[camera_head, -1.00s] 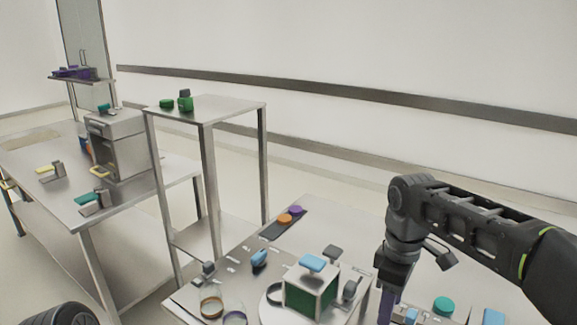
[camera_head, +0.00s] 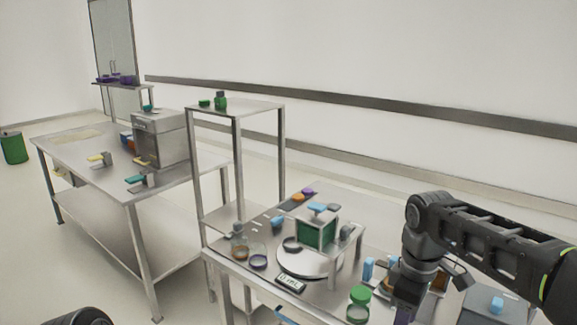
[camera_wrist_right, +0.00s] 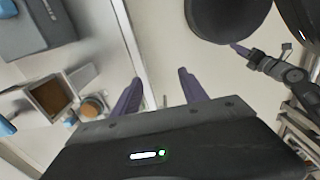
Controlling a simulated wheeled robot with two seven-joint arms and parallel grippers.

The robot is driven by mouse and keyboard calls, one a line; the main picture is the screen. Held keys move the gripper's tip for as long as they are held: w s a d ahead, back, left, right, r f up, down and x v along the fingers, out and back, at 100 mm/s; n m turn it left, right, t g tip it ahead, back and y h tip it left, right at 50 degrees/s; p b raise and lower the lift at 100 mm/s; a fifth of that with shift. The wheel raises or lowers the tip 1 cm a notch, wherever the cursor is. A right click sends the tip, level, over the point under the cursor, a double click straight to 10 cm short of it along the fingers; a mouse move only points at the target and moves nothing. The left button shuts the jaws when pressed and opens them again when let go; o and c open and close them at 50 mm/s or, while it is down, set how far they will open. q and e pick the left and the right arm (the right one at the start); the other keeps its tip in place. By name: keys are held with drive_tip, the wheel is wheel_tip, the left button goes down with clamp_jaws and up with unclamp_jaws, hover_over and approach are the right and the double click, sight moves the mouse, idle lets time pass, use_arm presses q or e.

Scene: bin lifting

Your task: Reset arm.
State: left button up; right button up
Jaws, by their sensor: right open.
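My right arm comes in from the right in the head view, with its gripper (camera_head: 404,306) pointing down at the right part of the near table (camera_head: 225,268). The fingertips are cut off at the bottom edge. In the right wrist view the two purple fingers of my right gripper (camera_wrist_right: 158,88) are apart with nothing between them. Part of my other arm shows at the right of that view, with a purple finger of my left gripper (camera_wrist_right: 240,49); whether its jaws are open cannot be seen.
The near table holds a glass-sided balance (camera_head: 316,236), a round white plate (camera_head: 300,263), a green-lidded jar (camera_head: 359,303) and a grey box (camera_head: 484,307). A tall stand (camera_head: 237,107) and a long table (camera_head: 85,152) with a machine (camera_head: 160,140) are left. A green bin (camera_head: 14,149) stands far left.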

drive_tip(key=s+a+f+m+y, duration=0.1)
drive_tip(key=a+f, duration=0.3)
drive_tip(key=f, duration=0.5)
drive_tip(key=s+a+f+m+y, duration=0.1)
drive_tip(key=a+f+m, duration=0.15)
drive_tip(key=f, duration=0.55)
drive_tip(key=s+a+f+m+y, duration=0.1)
drive_tip(key=a+f, duration=0.3)
drive_tip(key=f, duration=0.5)
drive_tip(key=s+a+f+m, duration=0.2)
drive_tip(key=s+f+m, duration=0.2)
drive_tip(key=s+f, duration=0.3)
drive_tip(key=s+a+f+m+y, duration=0.1)
drive_tip(key=s+a+f+m, duration=0.1)
drive_tip(key=s+f, duration=0.6)
drive_tip(key=s+m, duration=0.1)
drive_tip(key=s, duration=0.1)
drive_tip(key=shift+s+a+m, duration=0.35)
